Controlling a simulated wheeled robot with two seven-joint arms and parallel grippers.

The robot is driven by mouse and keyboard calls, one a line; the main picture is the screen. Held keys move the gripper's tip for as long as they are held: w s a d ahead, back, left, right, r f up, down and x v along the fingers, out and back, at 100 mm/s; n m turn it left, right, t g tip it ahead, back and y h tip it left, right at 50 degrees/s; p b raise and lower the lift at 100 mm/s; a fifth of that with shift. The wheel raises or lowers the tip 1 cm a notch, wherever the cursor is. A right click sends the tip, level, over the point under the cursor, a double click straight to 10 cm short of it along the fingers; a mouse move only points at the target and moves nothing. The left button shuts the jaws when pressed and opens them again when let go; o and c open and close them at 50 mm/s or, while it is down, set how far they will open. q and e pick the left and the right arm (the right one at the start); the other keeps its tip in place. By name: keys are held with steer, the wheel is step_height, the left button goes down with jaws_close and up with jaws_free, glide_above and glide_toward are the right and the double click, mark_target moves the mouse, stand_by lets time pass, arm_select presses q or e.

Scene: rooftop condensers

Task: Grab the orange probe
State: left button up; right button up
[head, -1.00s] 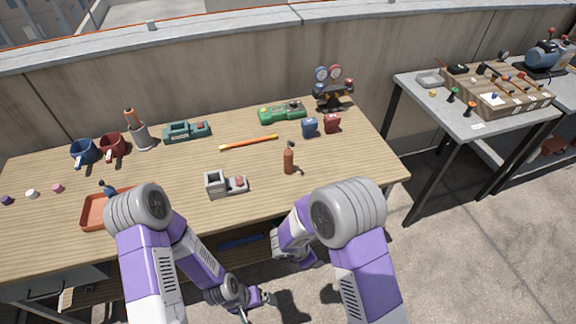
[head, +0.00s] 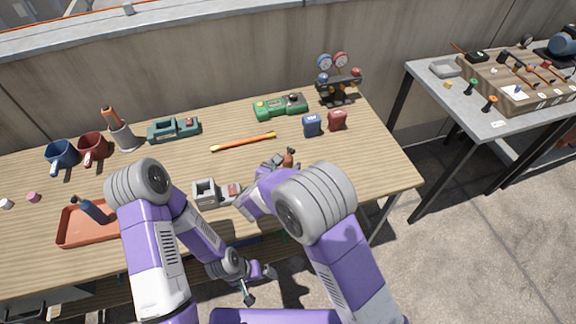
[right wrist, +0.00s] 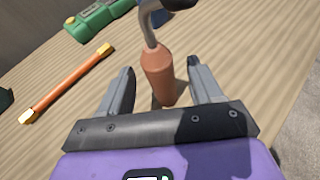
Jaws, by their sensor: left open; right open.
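The orange probe (head: 289,159) stands upright near the front right of the wooden table. In the right wrist view the orange probe (right wrist: 160,73) shows a terracotta body with a bent grey neck and a dark end at the top. My right gripper (right wrist: 160,78) is open, with one finger on each side of the probe's lower body and visible gaps between. In the head view my right gripper (head: 274,164) is beside the probe, partly hidden by my arm. My left gripper (head: 261,284) is open and empty, low in front of the table's front edge.
A grey block holder (head: 205,192) stands left of my right gripper. A yellow-ended orange rod (head: 243,142), a green device (head: 280,106), blue (head: 311,126) and red (head: 337,121) containers, and a gauge set (head: 337,84) lie behind. An orange tray (head: 75,237) is at left.

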mark_target(290, 160)
steer(key=b+x, duration=0.1)
steer(key=x, duration=0.3)
steer(key=shift+w+f, duration=0.2)
steer(key=shift+f, duration=0.1)
steer(key=shift+c, duration=0.3)
steer(key=c, duration=1.1)
